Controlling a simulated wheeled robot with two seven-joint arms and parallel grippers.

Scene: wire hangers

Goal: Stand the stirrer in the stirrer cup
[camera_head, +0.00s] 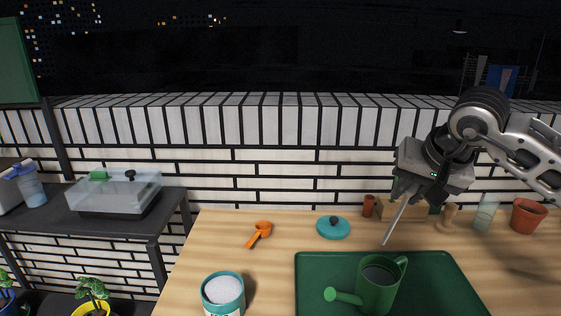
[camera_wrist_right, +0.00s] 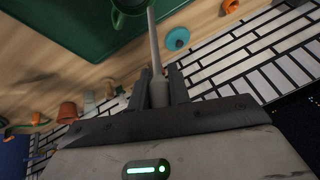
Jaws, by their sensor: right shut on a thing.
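A thin light-grey stirrer (camera_head: 395,222) hangs tilted from my right gripper (camera_head: 406,194), its lower tip to the left, above the back edge of the green tray. In the right wrist view the two fingers (camera_wrist_right: 163,88) are shut on the thick end of the stirrer (camera_wrist_right: 154,45). Which vessel is the stirrer cup is not certain. A small brown cup (camera_head: 369,205) stands at the back, left of the gripper, and a clear glass (camera_head: 487,212) stands at the back right. The stirrer is apart from both. My left gripper is not in view.
A green watering can (camera_head: 376,287) stands on the green tray (camera_head: 440,270). A teal lid (camera_head: 333,227), orange scoop (camera_head: 260,233) and tub of white powder (camera_head: 223,291) lie left.

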